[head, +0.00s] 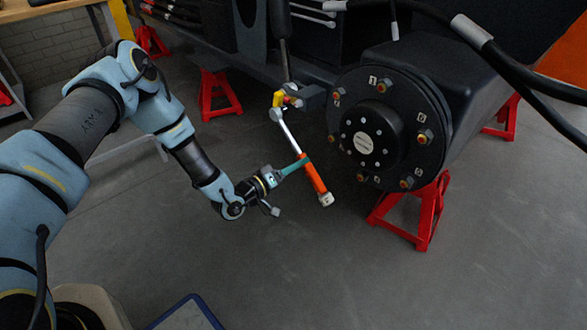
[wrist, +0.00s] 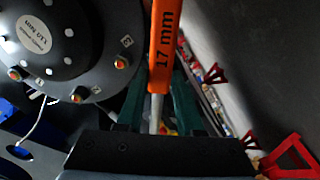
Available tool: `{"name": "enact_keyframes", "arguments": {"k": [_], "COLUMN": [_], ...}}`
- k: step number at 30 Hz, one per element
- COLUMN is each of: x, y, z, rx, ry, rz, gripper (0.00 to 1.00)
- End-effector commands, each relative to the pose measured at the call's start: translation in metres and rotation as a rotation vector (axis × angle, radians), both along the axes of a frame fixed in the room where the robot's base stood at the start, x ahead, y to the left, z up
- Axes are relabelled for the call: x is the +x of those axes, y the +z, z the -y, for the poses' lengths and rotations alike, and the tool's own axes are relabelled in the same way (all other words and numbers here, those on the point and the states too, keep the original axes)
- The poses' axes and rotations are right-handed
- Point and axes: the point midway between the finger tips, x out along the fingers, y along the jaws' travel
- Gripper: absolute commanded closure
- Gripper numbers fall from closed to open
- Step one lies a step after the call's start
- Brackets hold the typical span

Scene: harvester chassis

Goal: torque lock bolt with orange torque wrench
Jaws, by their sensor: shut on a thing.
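The orange torque wrench (head: 313,177) is held by my gripper (head: 303,163), whose green fingers close around it near the top of its orange handle. Its silver shaft runs up and left to a head beside a yellow fitting (head: 279,98) at the end of a tie rod or link. I cannot tell whether the head touches a bolt there; the lock bolt is not clearly distinguishable. In the wrist view the orange handle (wrist: 163,45), marked "17 mm", stands between my green fingers (wrist: 160,112).
A round black hub (head: 385,130) with several numbered bolts is right of the wrench; it also shows in the wrist view (wrist: 60,50). Red jack stands (head: 415,212) stand below the hub and farther back.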

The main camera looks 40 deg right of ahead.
Motion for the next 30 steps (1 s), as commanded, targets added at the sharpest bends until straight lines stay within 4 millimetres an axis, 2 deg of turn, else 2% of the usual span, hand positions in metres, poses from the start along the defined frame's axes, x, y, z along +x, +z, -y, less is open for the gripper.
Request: {"name": "enact_keyframes", "arguments": {"k": [8, 30], "x": [-0.002, -0.002], "y": [-0.001, 0.002], "z": [0.032, 0.031], "rx": [-0.004, -0.002], "ry": [0.0, 0.001], "rz": [0.002, 0.0], "gripper": [1.0, 1.0]}}
